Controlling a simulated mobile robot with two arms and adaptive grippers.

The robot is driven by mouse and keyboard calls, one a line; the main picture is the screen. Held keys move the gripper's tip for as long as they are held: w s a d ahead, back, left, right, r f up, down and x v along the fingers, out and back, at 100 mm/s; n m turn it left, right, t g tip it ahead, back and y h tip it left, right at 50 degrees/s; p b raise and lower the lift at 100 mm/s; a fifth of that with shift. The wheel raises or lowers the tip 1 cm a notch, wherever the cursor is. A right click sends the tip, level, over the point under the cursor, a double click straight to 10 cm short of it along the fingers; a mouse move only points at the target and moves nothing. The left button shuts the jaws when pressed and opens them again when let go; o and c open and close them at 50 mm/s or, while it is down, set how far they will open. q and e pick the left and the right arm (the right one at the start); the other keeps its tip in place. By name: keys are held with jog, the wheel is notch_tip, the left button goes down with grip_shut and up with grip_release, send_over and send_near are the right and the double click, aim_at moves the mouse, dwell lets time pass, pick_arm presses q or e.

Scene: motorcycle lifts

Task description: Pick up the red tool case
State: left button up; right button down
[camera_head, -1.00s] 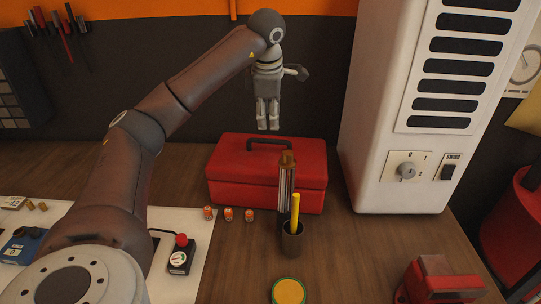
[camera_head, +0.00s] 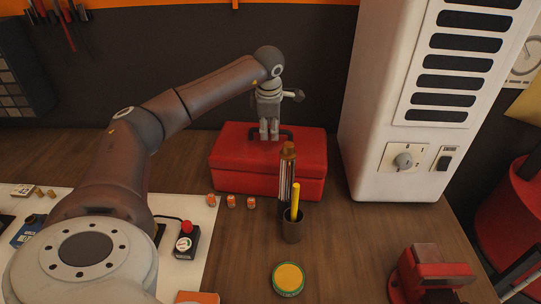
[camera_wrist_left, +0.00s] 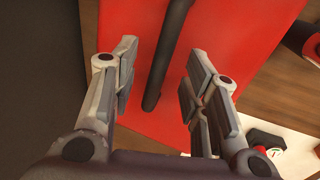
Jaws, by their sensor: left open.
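The red tool case (camera_head: 267,180) sits closed on the wooden bench, with a dark handle on its lid. My left gripper (camera_head: 269,136) points down just above the lid at the handle and hides part of it. In the left wrist view, the open fingers of the left gripper (camera_wrist_left: 158,88) stand on either side of the dark handle (camera_wrist_left: 163,60), with gaps between, above the red lid (camera_wrist_left: 125,30). Whether the fingertips reach down to handle height cannot be told. My right gripper is not in view.
A dark cup (camera_head: 292,228) with a yellow stick and a tall metallic cylinder (camera_head: 287,175) stand in front of the case. Several small orange-white items (camera_head: 231,201) lie at its front left. A white cabinet (camera_head: 395,150) stands to the right. A red vise-like object (camera_head: 430,275) is at front right.

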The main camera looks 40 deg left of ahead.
pick_arm(q)
jog(key=shift+f, duration=0.2)
grip_shut()
jog(key=shift+w, duration=0.1)
jog(key=shift+w+a+r, duration=0.1)
jog(key=shift+r, duration=0.1)
dwell(0.3)
